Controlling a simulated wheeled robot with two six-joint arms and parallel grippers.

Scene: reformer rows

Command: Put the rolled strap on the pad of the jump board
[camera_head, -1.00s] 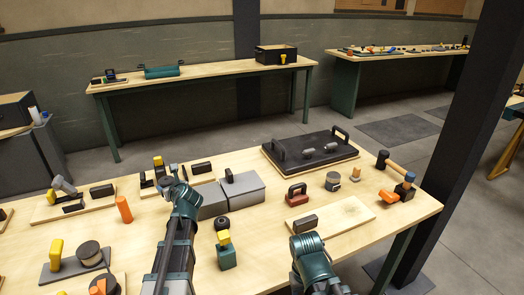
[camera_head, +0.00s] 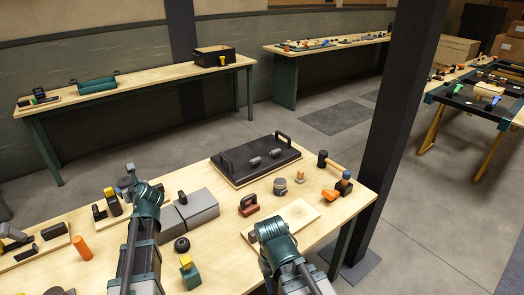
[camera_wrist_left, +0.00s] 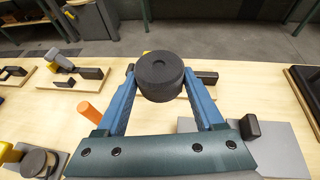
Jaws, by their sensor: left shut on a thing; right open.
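The rolled strap, a thick dark cylinder, shows in the left wrist view (camera_wrist_left: 160,76). My left gripper (camera_wrist_left: 160,88) is shut on it, with one blue finger on each side, and holds it above the wooden bench. In the head view my left gripper (camera_head: 126,184) is over the bench's far left part, and the strap is hard to make out there. My right gripper (camera_head: 262,232) is open over the front of the bench, with its fingertips mostly hidden. I cannot tell for certain which thing is the jump board's pad.
A black board with two handles (camera_head: 230,178) lies at the bench's back. A grey block (camera_head: 200,208), a red-brown handled piece (camera_head: 248,205), a mallet (camera_head: 330,164) and a light wooden board (camera_head: 300,214) are nearby. A dark pillar (camera_head: 385,130) stands right of the bench.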

